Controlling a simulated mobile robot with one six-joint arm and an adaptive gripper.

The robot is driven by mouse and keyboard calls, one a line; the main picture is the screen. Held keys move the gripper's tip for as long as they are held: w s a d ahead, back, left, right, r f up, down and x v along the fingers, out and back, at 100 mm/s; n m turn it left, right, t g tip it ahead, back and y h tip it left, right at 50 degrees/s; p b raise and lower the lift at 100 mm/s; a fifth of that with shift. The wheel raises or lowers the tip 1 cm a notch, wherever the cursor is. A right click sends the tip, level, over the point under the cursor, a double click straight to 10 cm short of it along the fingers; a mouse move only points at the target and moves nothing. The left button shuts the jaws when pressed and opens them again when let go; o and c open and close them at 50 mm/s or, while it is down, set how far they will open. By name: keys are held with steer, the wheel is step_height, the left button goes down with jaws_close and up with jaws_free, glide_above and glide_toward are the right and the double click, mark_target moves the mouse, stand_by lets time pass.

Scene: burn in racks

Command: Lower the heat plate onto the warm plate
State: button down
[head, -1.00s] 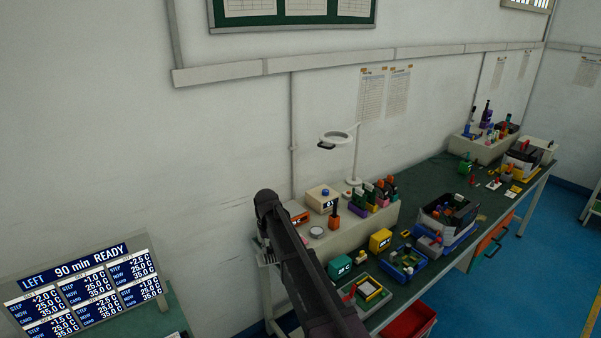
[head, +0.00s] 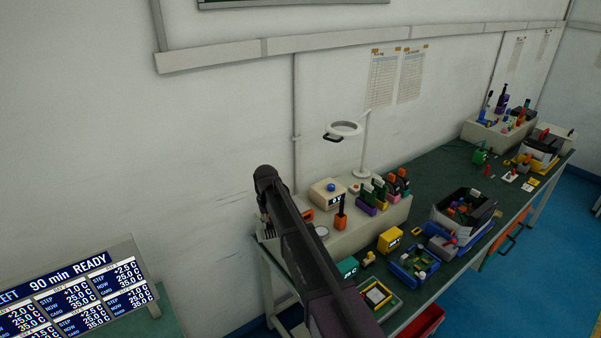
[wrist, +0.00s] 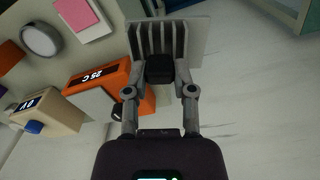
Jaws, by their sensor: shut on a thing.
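My gripper (wrist: 160,85) is shut on the heat plate (wrist: 199,40), a grey plate with a row of upright fins. In the head view the heat plate (head: 267,229) hangs at the left end of the pale bench shelf. An orange unit (wrist: 136,90) with a 25 C display and a grey top looks like the warm plate. It stands left of my gripper in the wrist view, apart from the heat plate. In the head view my arm hides most of the orange unit (head: 307,215).
A white box with a blue knob (head: 328,191) and a round grey disc (wrist: 40,40) are close to the orange unit. Several upright coloured parts and a magnifier lamp (head: 345,130) stand to the right. Bare wall lies left of the shelf.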

steer(key=shift+w+d, duration=0.1)
steer(key=shift+d, duration=0.05)
